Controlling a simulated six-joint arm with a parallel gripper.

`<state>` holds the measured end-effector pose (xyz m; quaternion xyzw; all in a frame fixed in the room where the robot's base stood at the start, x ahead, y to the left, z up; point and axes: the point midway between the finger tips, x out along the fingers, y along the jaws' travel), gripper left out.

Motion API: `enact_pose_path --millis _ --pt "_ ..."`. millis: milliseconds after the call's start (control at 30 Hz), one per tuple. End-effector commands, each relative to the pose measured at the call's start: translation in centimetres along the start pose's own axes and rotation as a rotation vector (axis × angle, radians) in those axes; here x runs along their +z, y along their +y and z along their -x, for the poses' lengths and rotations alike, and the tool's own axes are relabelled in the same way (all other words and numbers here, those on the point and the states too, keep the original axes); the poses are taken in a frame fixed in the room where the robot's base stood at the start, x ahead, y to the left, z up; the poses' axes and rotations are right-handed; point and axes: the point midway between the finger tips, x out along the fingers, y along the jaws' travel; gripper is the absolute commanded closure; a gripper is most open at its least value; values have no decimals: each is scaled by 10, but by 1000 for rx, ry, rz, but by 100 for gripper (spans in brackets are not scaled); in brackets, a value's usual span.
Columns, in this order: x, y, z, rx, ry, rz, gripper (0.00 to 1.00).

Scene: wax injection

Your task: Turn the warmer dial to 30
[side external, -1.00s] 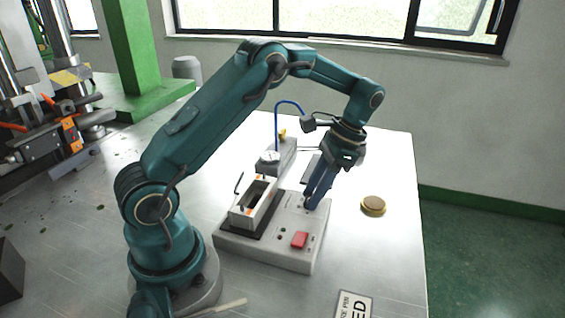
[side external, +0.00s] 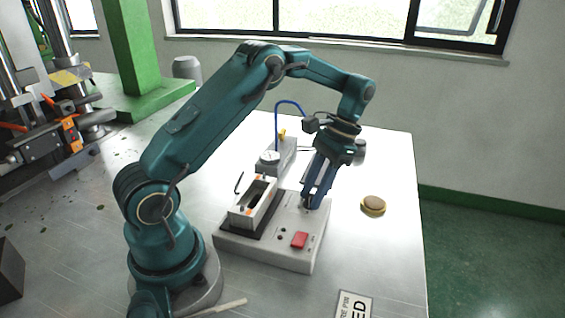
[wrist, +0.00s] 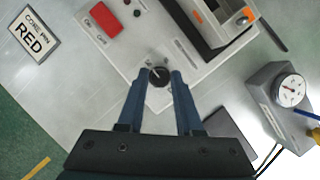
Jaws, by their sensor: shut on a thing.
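The warmer (side external: 262,248) is a light grey box on the table with a red button (side external: 299,240) on its top. The warmer dial (wrist: 158,76) is a black round knob with a pale pointer mark, seen in the wrist view at the edge of the warmer panel. My gripper (wrist: 158,78) has its two blue fingers on either side of the dial, shut on it. In the side view my gripper (side external: 309,204) points down at the panel and hides most of the dial. The scale numbers are too small to read.
An open metal mould box (side external: 252,204) stands on the warmer's black pad. A unit with a round gauge (wrist: 290,90) and blue hose is behind. A round tin (side external: 373,205) lies to the right, and a "RED" sign (wrist: 34,34) is near the table edge.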

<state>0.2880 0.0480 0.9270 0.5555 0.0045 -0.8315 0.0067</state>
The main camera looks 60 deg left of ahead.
Motion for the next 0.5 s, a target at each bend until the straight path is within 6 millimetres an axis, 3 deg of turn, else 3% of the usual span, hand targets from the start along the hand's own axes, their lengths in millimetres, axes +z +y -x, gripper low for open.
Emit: enact_pose_path --millis 67,100,167,500 --pt "0 0 0 1 2 1 100" --pt "0 0 0 1 2 1 58" --pt "0 0 0 1 2 0 36" --pt "0 0 1 0 1 -1 36"
